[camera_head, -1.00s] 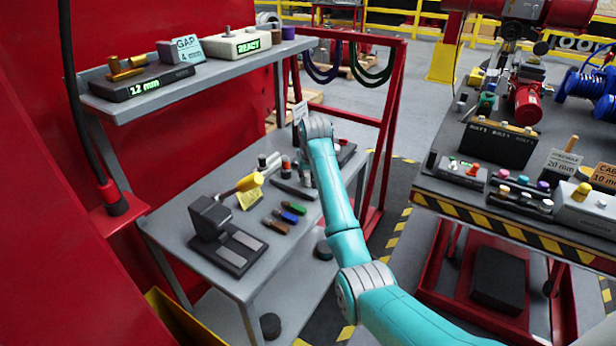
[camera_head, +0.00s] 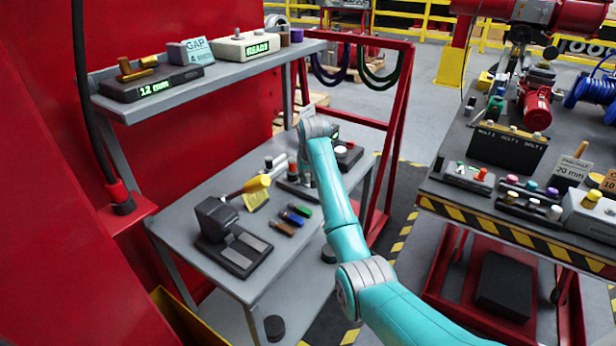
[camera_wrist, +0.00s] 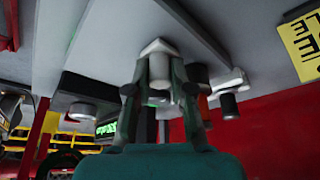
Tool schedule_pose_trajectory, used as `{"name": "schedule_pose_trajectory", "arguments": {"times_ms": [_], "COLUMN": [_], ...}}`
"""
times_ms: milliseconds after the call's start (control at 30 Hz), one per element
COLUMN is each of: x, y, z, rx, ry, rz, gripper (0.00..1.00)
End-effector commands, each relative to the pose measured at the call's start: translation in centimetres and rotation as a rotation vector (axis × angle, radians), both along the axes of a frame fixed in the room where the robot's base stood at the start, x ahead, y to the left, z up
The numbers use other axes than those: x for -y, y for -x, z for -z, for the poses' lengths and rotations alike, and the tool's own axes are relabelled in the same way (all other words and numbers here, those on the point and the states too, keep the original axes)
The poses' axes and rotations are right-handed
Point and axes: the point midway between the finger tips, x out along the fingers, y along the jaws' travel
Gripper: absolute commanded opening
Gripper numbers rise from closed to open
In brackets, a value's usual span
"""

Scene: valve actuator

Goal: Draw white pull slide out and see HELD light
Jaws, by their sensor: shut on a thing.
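The white pull slide (camera_wrist: 160,66) shows in the wrist view as a pale cylinder with a lighter block at its upper end. My gripper (camera_wrist: 160,92) has a dark finger on each side of the cylinder and is shut on it. A small display with lit green characters (camera_wrist: 108,127) is to the left, partly behind the left finger; I cannot read it or tell whether it is the HELD light. In the head view my wrist (camera_head: 315,128) is over the far end of the grey bench (camera_head: 185,222); it hides the fingers and the slide.
Another dark-ended fitting (camera_wrist: 230,103) is right of the fingers, and a round knob (camera_wrist: 82,112) is left. A yellow-handled tool (camera_head: 245,187) and a black fixture (camera_head: 232,240) lie on the bench. The upper shelf (camera_head: 215,76) and red frame (camera_head: 400,120) stand close by.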

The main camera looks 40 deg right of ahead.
Motion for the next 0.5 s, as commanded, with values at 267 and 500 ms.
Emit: {"name": "schedule_pose_trajectory", "arguments": {"times_ms": [267, 500], "x": [0.03, -0.02], "y": [0.01, 0.07], "z": [0.02, -0.28], "rx": [0.0, 0.001], "ry": [0.0, 0.0], "rz": [0.0, 0.0], "gripper": [0.51, 0.51]}}
